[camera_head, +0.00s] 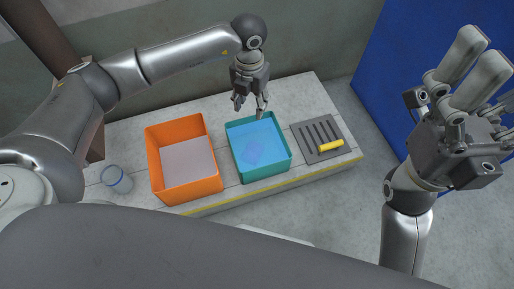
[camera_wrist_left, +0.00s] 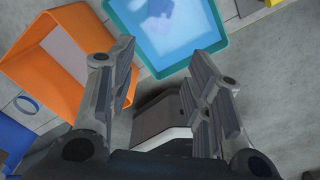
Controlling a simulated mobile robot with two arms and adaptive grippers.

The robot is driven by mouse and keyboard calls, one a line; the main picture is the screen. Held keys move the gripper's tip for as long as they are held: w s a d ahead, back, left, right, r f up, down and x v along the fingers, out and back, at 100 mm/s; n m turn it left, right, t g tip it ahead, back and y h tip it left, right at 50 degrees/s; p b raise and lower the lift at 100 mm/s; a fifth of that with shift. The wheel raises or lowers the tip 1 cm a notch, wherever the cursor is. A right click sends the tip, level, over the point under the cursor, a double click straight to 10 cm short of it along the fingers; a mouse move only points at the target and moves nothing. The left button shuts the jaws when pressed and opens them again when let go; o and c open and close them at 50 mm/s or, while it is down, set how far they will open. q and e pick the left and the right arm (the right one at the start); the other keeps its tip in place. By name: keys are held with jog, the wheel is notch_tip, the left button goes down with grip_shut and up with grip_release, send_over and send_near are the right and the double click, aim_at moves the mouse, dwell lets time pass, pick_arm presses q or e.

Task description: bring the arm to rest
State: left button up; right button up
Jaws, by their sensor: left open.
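My left arm reaches in from the left in the head view. Its gripper (camera_head: 251,106) points down above the back edge of the teal bin (camera_head: 280,172). In the left wrist view its two fingers (camera_wrist_left: 165,75) stand wide apart with nothing between them. The teal bin (camera_wrist_left: 217,45) shows beyond the fingers there. My right gripper (camera_head: 480,90) is at the right of the head view, fingers up, clear of the bench. Part of it is cut off by the frame edge, so its jaw state is unclear.
An orange bin (camera_head: 211,187) stands left of the teal bin, which holds a faint bluish-purple shape (camera_head: 256,152). A glass with a blue band (camera_head: 116,179) is at the left. A grey slotted rack (camera_head: 312,133) with a yellow cylinder (camera_head: 331,145) is at the right.

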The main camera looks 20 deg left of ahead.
pick_arm(q)
notch_tip(320, 180, up, 2)
dwell(0.5)
